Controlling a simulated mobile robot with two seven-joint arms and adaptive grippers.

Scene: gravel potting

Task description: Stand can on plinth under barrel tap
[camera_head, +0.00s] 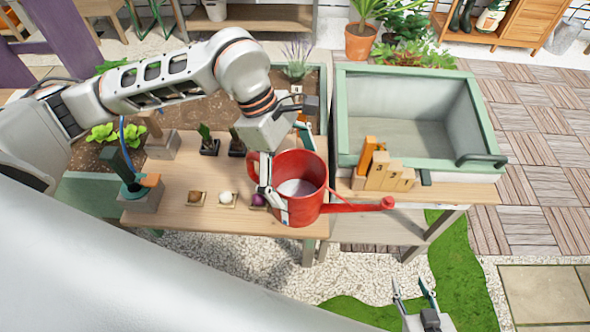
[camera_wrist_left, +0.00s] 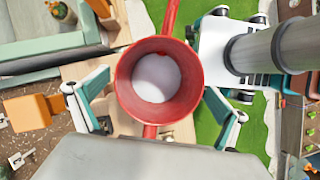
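The red watering can (camera_head: 313,207) is in the middle of the head view, upright, with its spout pointing right and its handle at the left. My left gripper (camera_head: 287,165) has its fingers on opposite sides of the can body and appears shut on it. In the left wrist view the can (camera_wrist_left: 122,95) sits between the two fingers (camera_wrist_left: 158,85), its round opening facing the camera and its inside pale. The can overlaps the bench's front right corner; its base clearance is unclear. My right gripper (camera_head: 411,283) is open and empty at the bottom. I see no barrel, tap or clear plinth.
The potting bench (camera_head: 170,212) holds small pots, several small items and a trowel-like tool. A green-framed trough (camera_head: 345,125) stands right of the can, with stepped wooden blocks (camera_head: 385,172) before it. Gravel (camera_head: 350,272) and grass (camera_head: 458,265) lie in front.

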